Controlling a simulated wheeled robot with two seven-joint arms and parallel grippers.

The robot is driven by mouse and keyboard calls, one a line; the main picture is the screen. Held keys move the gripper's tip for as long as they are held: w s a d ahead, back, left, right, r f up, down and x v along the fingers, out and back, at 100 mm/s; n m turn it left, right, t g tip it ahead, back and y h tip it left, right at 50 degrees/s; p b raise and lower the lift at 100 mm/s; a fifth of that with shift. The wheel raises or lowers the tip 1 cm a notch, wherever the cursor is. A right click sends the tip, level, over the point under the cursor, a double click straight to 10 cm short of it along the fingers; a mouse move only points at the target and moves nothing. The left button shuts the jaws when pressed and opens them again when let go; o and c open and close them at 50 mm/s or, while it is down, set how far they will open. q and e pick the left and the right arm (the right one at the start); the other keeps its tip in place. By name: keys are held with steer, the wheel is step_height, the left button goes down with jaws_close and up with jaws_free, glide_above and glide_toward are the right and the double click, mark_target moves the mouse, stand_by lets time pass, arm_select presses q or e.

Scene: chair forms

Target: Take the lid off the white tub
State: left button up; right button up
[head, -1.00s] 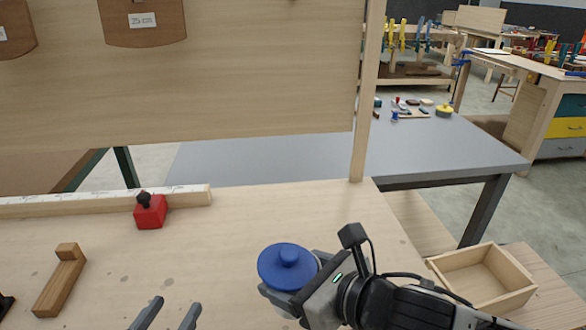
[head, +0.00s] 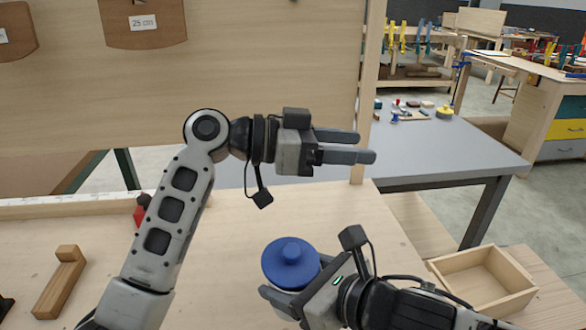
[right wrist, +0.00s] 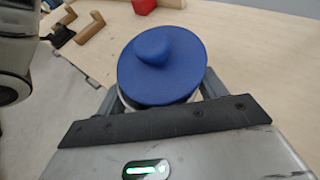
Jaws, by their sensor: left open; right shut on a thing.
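The white tub (head: 284,291) stands on the workbench at the lower middle of the head view, mostly hidden under its round blue lid (head: 290,262) with a knob on top. The lid (right wrist: 163,65) sits on the tub in the right wrist view too. My right gripper (head: 288,295) comes in from the right and is shut on the tub's side, below the lid. My left gripper (head: 348,147) is open and empty, raised above the bench, with its fingers pointing right. It is apart from the lid.
A red block (head: 139,215) with a dark knob is partly hidden behind my left arm. A wooden piece (head: 61,280) lies at the left of the bench. An open wooden box (head: 485,278) stands at the right. An upright wooden panel (head: 250,60) borders the back.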

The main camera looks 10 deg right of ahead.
arm_select(q)
steer(key=s+d+m+g+y, duration=0.1)
steer(key=s+m+g+y, duration=0.1)
steer(key=s+m+y, duration=0.15)
steer(key=m+t+y, duration=0.2)
steer(key=y, duration=1.1)
glide_toward(291, 254)
steer(key=shift+m+y, duration=0.25)
steer(key=f, duration=0.9)
steer(key=shift+s, duration=0.2)
jaws_close()
steer(key=shift+r, duration=0.25)
